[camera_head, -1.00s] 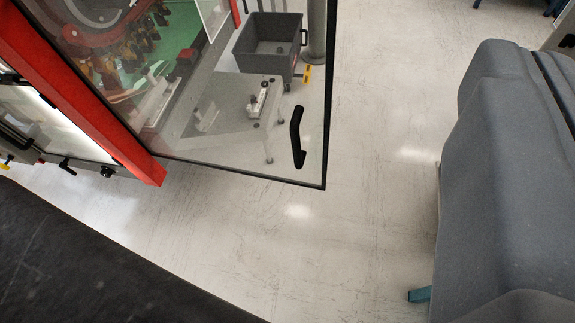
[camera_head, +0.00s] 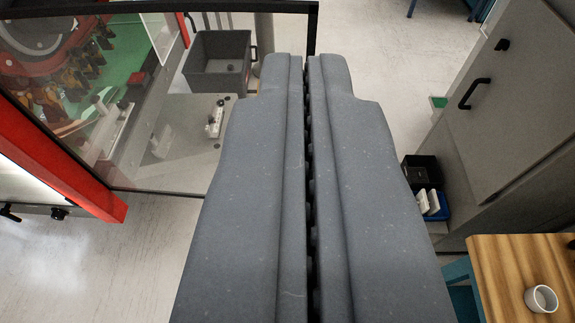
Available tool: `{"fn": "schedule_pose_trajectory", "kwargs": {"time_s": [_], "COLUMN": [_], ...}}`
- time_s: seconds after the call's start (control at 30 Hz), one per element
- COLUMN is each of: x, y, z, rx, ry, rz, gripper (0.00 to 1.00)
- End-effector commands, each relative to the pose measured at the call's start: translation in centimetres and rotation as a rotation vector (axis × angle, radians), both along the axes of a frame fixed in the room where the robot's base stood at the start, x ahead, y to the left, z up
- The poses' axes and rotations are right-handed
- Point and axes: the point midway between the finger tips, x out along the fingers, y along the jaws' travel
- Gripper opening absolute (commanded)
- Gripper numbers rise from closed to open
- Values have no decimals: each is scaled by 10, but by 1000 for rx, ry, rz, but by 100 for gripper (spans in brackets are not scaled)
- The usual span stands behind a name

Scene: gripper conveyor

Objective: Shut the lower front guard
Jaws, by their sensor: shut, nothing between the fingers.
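The guard is a clear panel with a black frame (camera_head: 240,6), standing open, swung out from the red machine post at the left. Its lower edge runs behind my gripper, and its right edge drops behind the fingertips. Its black handle does not show now; my gripper covers that part. I cannot tell from this view whether another guard sits above it. My gripper (camera_head: 304,66) is large and grey in the middle, fingers shut together with nothing between them. Its tips overlap the guard's right edge in the picture; contact cannot be told.
A grey bin (camera_head: 218,62) shows through the panel. A red post (camera_head: 60,165) stands at the left. At the right are a grey cabinet (camera_head: 505,105) with black handles and a wooden table (camera_head: 505,270) with a white cup (camera_head: 541,298).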

Motion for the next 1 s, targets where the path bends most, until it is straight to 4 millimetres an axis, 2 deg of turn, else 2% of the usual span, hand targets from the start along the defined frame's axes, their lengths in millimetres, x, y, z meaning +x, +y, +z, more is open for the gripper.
{"fn": "schedule_pose_trajectory", "kwargs": {"time_s": [0.17, 0.27, 0.3, 0.37, 0.4, 0.6, 0.7, 0.8, 0.9, 1.0], "x": [33, 60, 71, 83, 90, 109, 109, 107, 105, 104], "y": [11, 19, 22, 25, 27, 24, 19, 15, 12, 10], "z": [-59, -118, -144, -180, -205, -321, -363, -393, -408, -413], "rx": [8, 15, 19, 25, 28, 25, 16, 5, -1, -6], "ry": [-15, -36, -45, -65, -77, -141, -173, -194, -213, -224], "rz": [11, 13, 12, 10, 6, -20, -36, -45, -52, -54], "gripper": [0, 0, 0, 0, 0, 0, 0, 0, 0, 0]}}
